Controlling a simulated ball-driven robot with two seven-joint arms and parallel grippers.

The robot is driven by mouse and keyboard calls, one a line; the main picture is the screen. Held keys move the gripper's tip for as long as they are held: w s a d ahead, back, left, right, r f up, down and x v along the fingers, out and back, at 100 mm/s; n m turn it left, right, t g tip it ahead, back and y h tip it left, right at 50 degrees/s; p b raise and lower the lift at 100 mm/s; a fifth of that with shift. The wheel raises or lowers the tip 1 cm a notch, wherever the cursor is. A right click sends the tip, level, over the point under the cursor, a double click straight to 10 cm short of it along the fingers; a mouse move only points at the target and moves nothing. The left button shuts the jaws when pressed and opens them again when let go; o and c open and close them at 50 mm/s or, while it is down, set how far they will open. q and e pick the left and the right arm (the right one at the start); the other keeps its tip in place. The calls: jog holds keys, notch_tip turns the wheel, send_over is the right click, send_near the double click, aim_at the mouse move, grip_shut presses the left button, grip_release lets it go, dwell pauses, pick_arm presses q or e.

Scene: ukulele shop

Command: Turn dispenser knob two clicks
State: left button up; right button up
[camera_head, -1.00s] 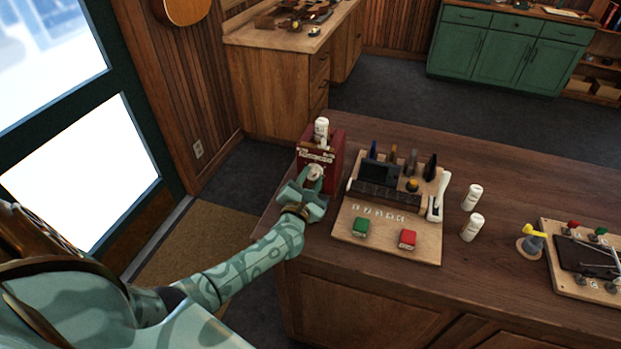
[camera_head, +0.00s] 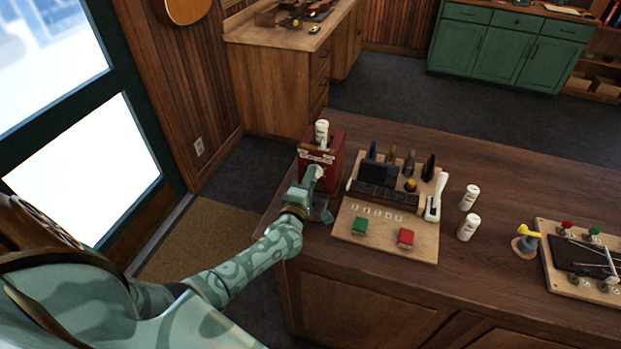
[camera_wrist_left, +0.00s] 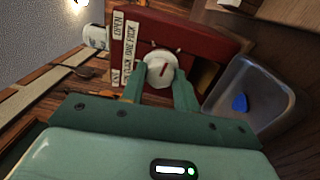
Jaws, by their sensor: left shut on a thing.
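The dispenser (camera_head: 332,154) is a dark red box at the left end of the wooden counter, with a white bottle on top. In the left wrist view the dispenser (camera_wrist_left: 200,38) has white label strips, one reading "OPEN". Its knob (camera_wrist_left: 161,70) is round and off-white with a red mark. My left gripper (camera_wrist_left: 160,88) is shut on the knob, one finger on each side. In the head view my left gripper (camera_head: 312,178) is in front of the dispenser and covers part of the knob. My right gripper is not in view.
A grey tray (camera_wrist_left: 250,95) below the dispenser holds a blue pick (camera_wrist_left: 240,102). A wooden board (camera_head: 385,240) with tools, a green block and a red block lies to the right. Two white bottles (camera_head: 469,212) stand beyond it. The counter's front strip is clear.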

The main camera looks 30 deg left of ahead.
pick_arm(q)
jog(key=shift+m+p, duration=0.45)
jog(key=shift+m, duration=1.75)
jog(key=o, duration=1)
jog(key=shift+c, duration=0.2)
jog(key=shift+s+d, duration=0.1)
jog(key=shift+s, duration=0.3)
jog(key=p+v, duration=0.1)
jog(key=v, duration=1.4)
jog(key=shift+s, duration=0.2)
